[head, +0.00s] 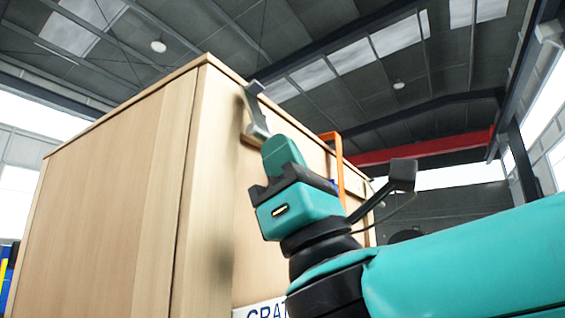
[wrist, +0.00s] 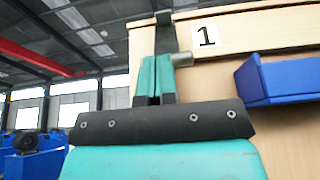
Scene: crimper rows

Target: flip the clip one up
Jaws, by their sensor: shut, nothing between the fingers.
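The clip by the number 1 label (wrist: 206,37) is a dark grey metal piece (wrist: 166,40) at the crate's top edge in the wrist view. A short grey stub (wrist: 183,60) sticks out to the right at its lower part. In the head view the clip (head: 254,107) hangs from the top edge down the crate's face. My gripper (head: 274,143) is shut and empty, right below the clip. In the wrist view its teal fingers (wrist: 155,62) are together and hide the clip's lower end. I cannot tell whether they touch it.
The tall wooden crate (head: 115,190) fills the left of the head view. A blue block (wrist: 285,80) sticks out from its face, right of the label. An orange handle-like part (head: 339,160) stands behind my gripper. Open hall lies left in the wrist view.

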